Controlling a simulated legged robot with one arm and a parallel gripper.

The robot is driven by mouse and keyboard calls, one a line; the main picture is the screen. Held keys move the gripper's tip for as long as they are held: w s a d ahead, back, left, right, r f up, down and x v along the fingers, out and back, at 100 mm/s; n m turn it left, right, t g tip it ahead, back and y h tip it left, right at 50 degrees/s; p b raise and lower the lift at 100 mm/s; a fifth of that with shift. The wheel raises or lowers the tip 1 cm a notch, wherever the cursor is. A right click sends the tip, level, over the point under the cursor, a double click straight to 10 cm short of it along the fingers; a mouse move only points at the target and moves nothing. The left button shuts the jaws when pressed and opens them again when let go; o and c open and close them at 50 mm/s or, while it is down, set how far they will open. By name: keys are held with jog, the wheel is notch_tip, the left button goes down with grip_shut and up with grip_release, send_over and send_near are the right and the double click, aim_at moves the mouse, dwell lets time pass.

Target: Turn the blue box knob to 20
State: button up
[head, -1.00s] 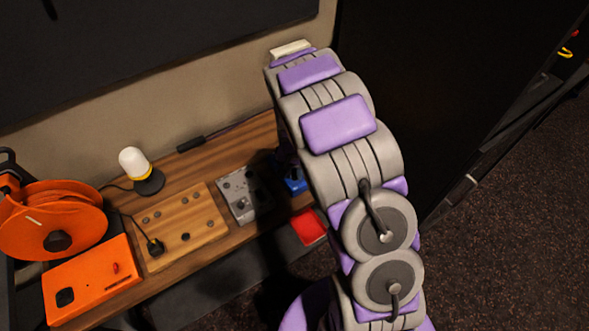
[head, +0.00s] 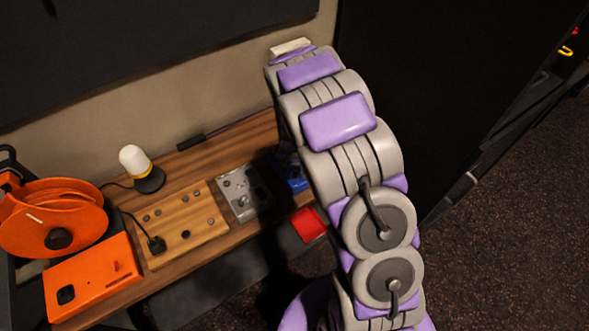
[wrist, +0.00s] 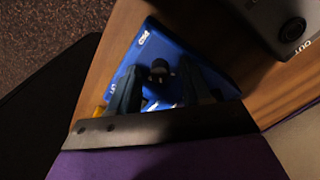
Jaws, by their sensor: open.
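The blue box (head: 296,180) sits on the wooden desk near its right end, mostly hidden behind my arm in the head view. In the wrist view the blue box (wrist: 149,48) fills the middle, with white print on its top. Its dark round knob (wrist: 160,69) shows near the centre. My gripper (wrist: 160,88) is open above the box, with one dark finger on each side of the knob. A gap shows between the fingers and the knob. The knob's pointer and the number 20 cannot be made out.
A grey box (head: 244,192) stands left of the blue box; it also shows at the wrist view's upper right (wrist: 285,20). A wooden panel (head: 182,225), a lamp (head: 137,163), an orange box (head: 92,280) and an orange reel (head: 50,215) are further left. A red piece (head: 308,225) shows at the front edge.

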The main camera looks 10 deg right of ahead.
aim_at(295, 172)
notch_tip(295, 172, up, 17)
jog(key=p, duration=0.2)
dwell(0.3)
jog(key=shift+w+r, duration=0.1)
jog(key=s+r+n+g+b, duration=0.1)
jog(key=s+r+n, duration=0.1)
jog(key=s, duration=1.5)
jog(key=s+r+n+b, duration=0.1)
jog(key=s+r+n, duration=0.2)
jog(key=s, duration=1.4)
notch_tip(295, 172, up, 2)
jog(key=shift+s+r+g, duration=0.1)
jog(key=shift+s+g, duration=0.25)
jog(key=shift+g, duration=0.05)
